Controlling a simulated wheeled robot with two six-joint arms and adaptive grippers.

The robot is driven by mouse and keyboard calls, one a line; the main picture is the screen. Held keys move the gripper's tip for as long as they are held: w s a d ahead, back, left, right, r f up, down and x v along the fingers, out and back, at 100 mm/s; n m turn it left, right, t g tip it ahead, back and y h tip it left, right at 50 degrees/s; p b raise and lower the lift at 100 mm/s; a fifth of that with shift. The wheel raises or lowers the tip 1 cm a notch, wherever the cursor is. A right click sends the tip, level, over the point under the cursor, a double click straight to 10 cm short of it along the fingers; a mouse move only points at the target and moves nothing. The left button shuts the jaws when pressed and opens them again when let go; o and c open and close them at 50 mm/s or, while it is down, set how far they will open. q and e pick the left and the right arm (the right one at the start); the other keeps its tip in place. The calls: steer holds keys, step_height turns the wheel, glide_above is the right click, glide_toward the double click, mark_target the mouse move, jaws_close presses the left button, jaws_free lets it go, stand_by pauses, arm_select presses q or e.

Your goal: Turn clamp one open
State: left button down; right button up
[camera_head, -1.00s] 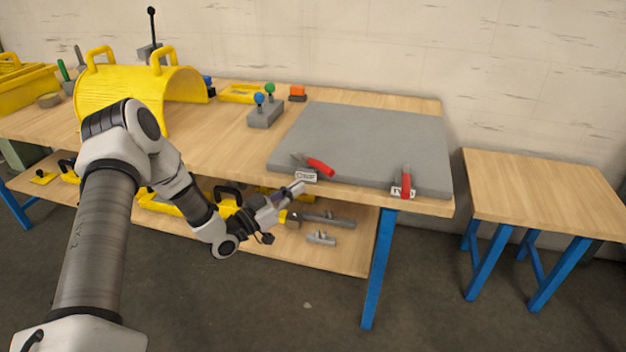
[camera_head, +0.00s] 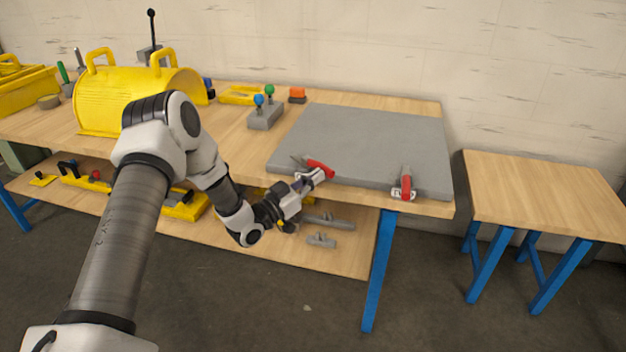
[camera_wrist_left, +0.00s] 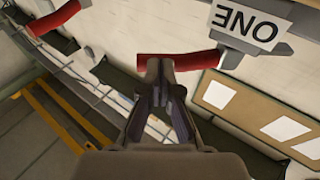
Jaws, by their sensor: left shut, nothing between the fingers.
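Clamp one, with a red handle (camera_head: 321,167), sits at the front edge of the grey plate (camera_head: 370,140). In the left wrist view its red handle (camera_wrist_left: 185,60) lies across the picture beside an upside-down label reading ONE (camera_wrist_left: 245,22). My left gripper (camera_head: 318,176) is shut and empty, with its fingertips at the handle from the front; I cannot tell whether they touch it. In the wrist view the closed fingertips (camera_wrist_left: 160,66) overlap the handle and hide part of it. My right gripper is in neither view.
A second red-handled clamp (camera_head: 406,182) stands at the plate's front right. A grey block with blue and green knobs (camera_head: 266,117) and a yellow curved cover (camera_head: 135,100) stand left on the bench. Grey parts (camera_head: 325,222) lie on the lower shelf. The right side table (camera_head: 545,190) is bare.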

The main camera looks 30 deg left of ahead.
mark_target(332, 172)
arm_select(q)
steer(key=shift+w+d+n+y, duration=0.15)
steer(key=shift+n+y, duration=0.15)
steer(key=shift+y, duration=0.2)
steer(key=shift+w+d+n+t+y+b, duration=0.15)
steer(key=shift+w+d+n+y+b, duration=0.2)
steer(key=shift+w+y+b, duration=0.3)
steer(key=shift+w+d+n+t+y+b, duration=0.25)
steer(key=shift+w+y+b, duration=0.25)
steer(key=shift+w+b, duration=0.3)
steer(key=shift+w+d+n+t+y+b, duration=0.1)
steer(key=shift+w+d+n+y+b, duration=0.3)
steer(key=shift+w+y+b, duration=0.25)
